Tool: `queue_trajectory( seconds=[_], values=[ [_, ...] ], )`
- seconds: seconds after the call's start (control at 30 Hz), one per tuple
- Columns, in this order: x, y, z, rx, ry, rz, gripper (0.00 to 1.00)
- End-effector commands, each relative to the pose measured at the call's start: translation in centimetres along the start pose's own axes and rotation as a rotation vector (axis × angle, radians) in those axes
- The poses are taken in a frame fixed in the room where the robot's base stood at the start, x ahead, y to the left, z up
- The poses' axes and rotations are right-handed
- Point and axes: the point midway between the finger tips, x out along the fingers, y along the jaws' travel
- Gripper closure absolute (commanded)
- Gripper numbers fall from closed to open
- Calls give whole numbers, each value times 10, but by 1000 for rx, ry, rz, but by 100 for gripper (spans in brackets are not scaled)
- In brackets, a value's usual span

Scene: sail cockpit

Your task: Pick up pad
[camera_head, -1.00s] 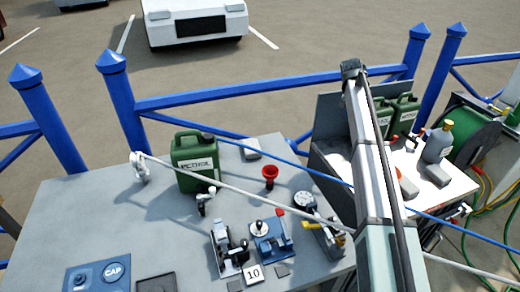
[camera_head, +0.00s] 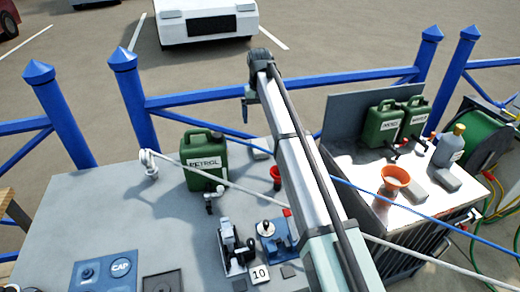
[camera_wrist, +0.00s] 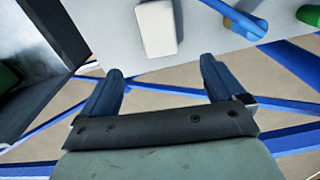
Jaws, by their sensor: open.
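The pad is likely the small pale rounded block (camera_wrist: 157,28) lying on the grey table near its edge in the wrist view. In the head view a pale block (camera_head: 259,152) shows at the table's back edge, right of the petrol can and partly behind my arm. My gripper (camera_wrist: 162,70) is open and empty, its two blue fingers spread wide. The block lies beyond the fingertips, roughly between their lines and apart from them. In the head view my arm reaches to the fence side of the table, and my gripper is hard to make out there.
A blue fence rail (camera_head: 190,97) runs behind the table. A blue rounded object (camera_wrist: 240,20) lies right of the block. Cables cross the table.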

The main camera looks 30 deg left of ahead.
Motion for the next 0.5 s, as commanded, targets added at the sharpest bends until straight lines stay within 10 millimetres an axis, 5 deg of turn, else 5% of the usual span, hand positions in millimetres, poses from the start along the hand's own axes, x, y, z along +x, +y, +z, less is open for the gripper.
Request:
queue_trajectory(
  seconds=[0.5],
  values=[
    [74, 1, 2, 3, 0, 1, 4]
  ],
)
